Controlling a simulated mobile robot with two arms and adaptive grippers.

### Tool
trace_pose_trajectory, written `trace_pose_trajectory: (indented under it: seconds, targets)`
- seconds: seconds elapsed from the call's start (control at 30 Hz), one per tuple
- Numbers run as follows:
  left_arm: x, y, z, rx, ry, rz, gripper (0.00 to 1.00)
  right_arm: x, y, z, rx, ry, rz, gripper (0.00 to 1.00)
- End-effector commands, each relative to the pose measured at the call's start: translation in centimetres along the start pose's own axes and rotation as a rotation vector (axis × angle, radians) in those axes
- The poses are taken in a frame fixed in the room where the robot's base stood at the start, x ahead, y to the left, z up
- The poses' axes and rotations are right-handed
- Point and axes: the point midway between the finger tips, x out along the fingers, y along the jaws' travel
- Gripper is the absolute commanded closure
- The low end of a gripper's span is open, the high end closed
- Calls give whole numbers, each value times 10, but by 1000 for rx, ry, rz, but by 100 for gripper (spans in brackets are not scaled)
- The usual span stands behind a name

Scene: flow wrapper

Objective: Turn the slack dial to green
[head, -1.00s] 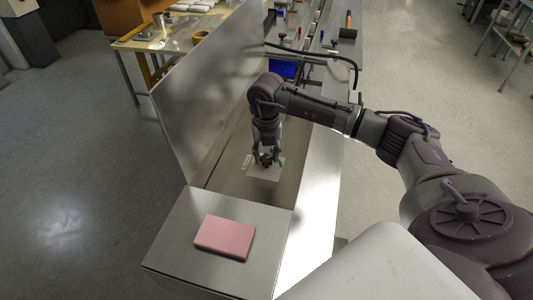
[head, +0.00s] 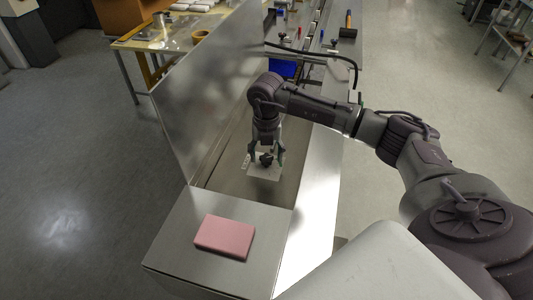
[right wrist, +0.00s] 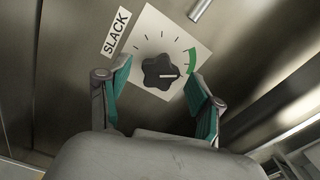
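The slack dial is a black lobed knob (right wrist: 160,72) on a white plate (right wrist: 152,35) with tick marks and a green arc (right wrist: 191,60) at its right. A label reading SLACK (right wrist: 116,31) is beside the plate. The knob's white pointer faces right, towards the lower end of the green arc; I cannot tell whether it lies fully within it. In the head view the plate (head: 264,174) shows below my right gripper (head: 266,157). The gripper (right wrist: 160,90) is open, its teal-padded fingers on either side of the knob and apart from it. My left gripper is out of view.
A pink block (head: 224,237) lies on the machine's near metal top. A tall metal panel (head: 205,90) stands left of my right gripper. A black cable (head: 330,58) arches behind the arm. A table with assorted items (head: 175,40) stands at the back left.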

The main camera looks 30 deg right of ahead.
Motion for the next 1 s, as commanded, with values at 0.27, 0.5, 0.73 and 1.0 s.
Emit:
trace_pose_trajectory:
  seconds: [0.27,0.5,0.73,1.0]
  targets:
    - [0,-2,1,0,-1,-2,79,-2,0,0,0,0,0,34]
    - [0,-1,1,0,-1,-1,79,-36,0,1,0,-5,3,34]
    - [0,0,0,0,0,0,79,-86,0,1,0,-3,2,34]
    - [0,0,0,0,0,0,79,-117,0,0,0,-1,0,34]
